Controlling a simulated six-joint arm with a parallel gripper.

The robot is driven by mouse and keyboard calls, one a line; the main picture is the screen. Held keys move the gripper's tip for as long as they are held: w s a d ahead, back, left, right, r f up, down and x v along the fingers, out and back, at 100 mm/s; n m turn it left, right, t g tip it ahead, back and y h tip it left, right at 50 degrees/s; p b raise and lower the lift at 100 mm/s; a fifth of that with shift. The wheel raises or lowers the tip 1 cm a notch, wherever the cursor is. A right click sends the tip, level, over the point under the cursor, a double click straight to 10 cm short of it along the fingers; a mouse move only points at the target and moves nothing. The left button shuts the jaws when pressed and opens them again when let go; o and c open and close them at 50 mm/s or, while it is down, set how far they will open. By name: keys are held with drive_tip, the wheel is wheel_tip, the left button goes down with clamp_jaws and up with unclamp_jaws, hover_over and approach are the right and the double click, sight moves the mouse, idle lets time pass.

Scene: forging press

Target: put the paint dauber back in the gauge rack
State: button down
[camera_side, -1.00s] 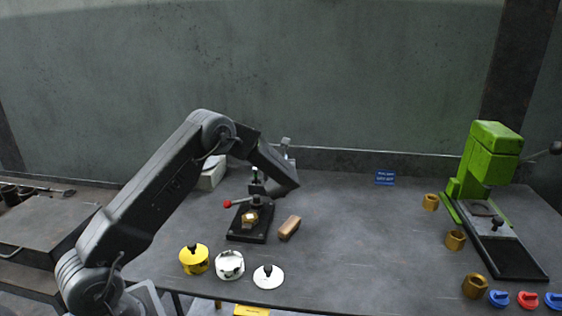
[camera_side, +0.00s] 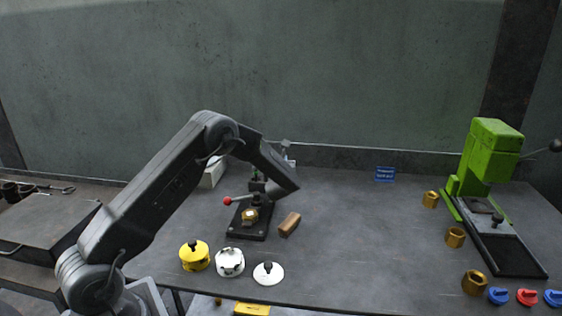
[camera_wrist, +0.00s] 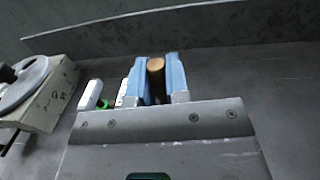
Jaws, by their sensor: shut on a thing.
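My gripper (camera_wrist: 157,80) shows in the wrist view with its two blue-padded fingers close together. They are shut on a brown, round-ended piece that looks like the paint dauber's handle (camera_wrist: 156,66). The dauber's lower part is hidden between the fingers. In the side view my forearm hides most of the gripper and what it holds; only a small grey part (camera_side: 286,146) shows behind it. I cannot pick out the gauge rack for sure. Small white pieces and a green ring (camera_wrist: 105,103) show just left of the fingers in the wrist view, partly hidden by the gripper body.
A pale box (camera_side: 212,174) stands behind my arm. A black-based fixture with a red-knobbed lever (camera_side: 228,201) and a wooden block (camera_side: 290,224) are near the gripper. Yellow (camera_side: 194,257) and white (camera_side: 230,262) round pieces lie in front. A green press (camera_side: 489,155) stands right; the middle is clear.

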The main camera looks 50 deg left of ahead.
drive_tip(key=shift+f, duration=1.05)
idle(0.4)
drive_tip(key=c, duration=1)
unclamp_jaws()
drive_tip(key=shift+c, duration=0.2)
drive_tip(key=shift+v, duration=3.5)
drive_tip(key=shift+r, duration=1.5)
